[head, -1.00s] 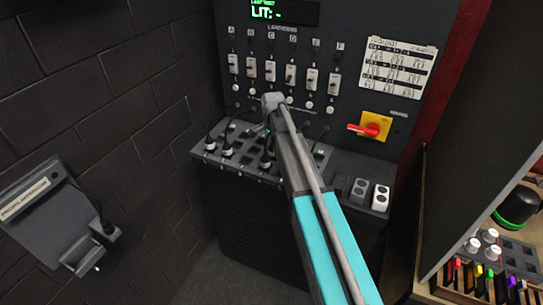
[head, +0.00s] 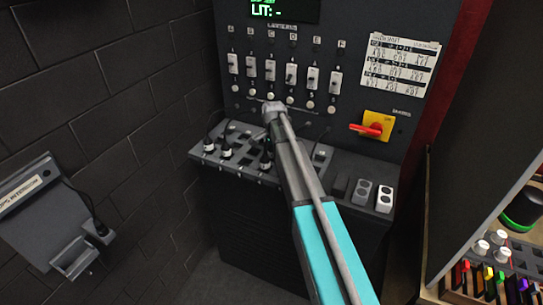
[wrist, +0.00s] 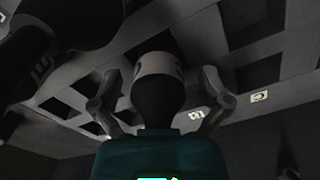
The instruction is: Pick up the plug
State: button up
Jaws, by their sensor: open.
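A plug (wrist: 158,95) with a dark body and a white band stands in the middle of the wrist view. My gripper (wrist: 160,77) is open, with one finger on each side of this plug. Small gaps seem to show between the fingers and the plug; contact is hard to tell. In the head view, a plug (head: 266,158) on the panel's shelf is partly hidden by my arm. Two more plugs, one at the left end (head: 210,146) and one beside it (head: 227,151), stand with cables. My gripper is mostly hidden behind my arm there.
The shelf (head: 196,156) has several dark square openings. Above it are white sliders (head: 270,70) and a red-handled switch (head: 372,129). Grey and white outlet blocks (head: 384,199) sit at its right. A wall-mounted grey unit (head: 45,215) is at left.

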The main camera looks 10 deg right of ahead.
jog(key=shift+c, duration=0.2)
jog(key=c, duration=1.3)
jog(key=shift+o, duration=0.2)
jog(key=shift+r, duration=0.15)
notch_tip(320, 180, up, 3)
jog(key=p, duration=0.3)
jog(key=s+d+r+p, duration=0.2)
jog(key=s+r+p, duration=0.3)
jog(key=s, duration=0.1)
jog(key=s+d+r+p, duration=0.2)
jog(key=s+r+p, duration=0.2)
jog(key=s, duration=0.3)
jog(key=shift+d+r+p, duration=0.4)
jog(key=shift+p, duration=0.1)
jog(key=shift+s, duration=0.1)
jog(key=shift+r, duration=0.15)
jog(key=shift+r+p, duration=2.7)
jog(key=shift+p, duration=0.15)
